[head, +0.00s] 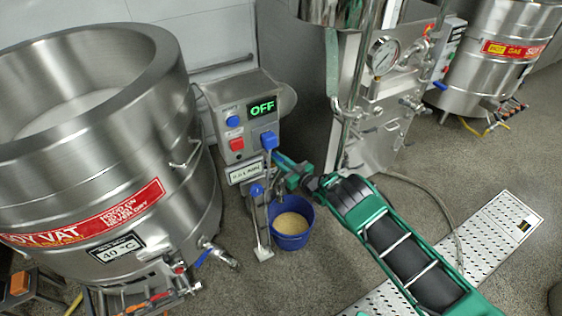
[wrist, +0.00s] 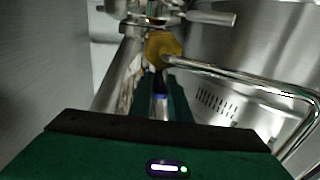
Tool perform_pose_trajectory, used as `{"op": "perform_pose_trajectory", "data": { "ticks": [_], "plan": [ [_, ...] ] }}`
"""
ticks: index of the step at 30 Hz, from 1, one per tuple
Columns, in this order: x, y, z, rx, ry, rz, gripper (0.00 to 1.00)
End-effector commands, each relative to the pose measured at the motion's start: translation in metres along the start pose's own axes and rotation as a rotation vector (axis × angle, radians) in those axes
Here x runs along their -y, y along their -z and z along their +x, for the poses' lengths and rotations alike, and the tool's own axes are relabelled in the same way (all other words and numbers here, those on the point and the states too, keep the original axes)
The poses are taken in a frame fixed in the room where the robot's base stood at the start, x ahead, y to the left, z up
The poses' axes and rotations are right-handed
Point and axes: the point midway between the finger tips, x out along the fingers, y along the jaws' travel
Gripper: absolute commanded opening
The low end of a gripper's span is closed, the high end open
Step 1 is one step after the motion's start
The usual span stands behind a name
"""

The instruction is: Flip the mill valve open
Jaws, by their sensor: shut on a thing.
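The mill's grey control box (head: 243,115) stands in the middle of the head view, its green display (head: 262,108) reading OFF. My gripper (head: 287,170) reaches in from the right, just below and right of this box. Blue also shows at the fingers in the head view. Its join to the mill is hidden. A blue block (head: 269,141) tops a metal rod at the box front, and a blue knob (head: 257,190) sits lower down.
A blue bucket (head: 291,240) with beige contents stands on the floor below my gripper. A large steel soy vat (head: 60,180) fills the left. A steel machine with a gauge (head: 382,56) stands behind. In the wrist view a bent metal tube (wrist: 250,80) passes close on the right.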

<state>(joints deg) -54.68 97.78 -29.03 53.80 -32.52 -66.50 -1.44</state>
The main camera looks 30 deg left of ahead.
Motion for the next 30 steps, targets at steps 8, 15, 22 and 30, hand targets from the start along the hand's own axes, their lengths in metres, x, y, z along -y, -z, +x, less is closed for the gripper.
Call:
{"op": "perform_pose_trajectory", "data": {
  "ticks": [8, 15, 22, 30],
  "plan": [
    [0.000, 0.000, 0.000, 0.000, -0.001, 0.000, 0.35],
    [0.000, 0.000, 0.000, 0.000, -0.001, 0.000, 0.35],
    [0.000, -0.001, -0.014, 0.003, -0.001, -0.002, 0.35],
    [0.000, -0.002, -0.060, 0.004, -0.003, -0.001, 0.35]
  ]
}}
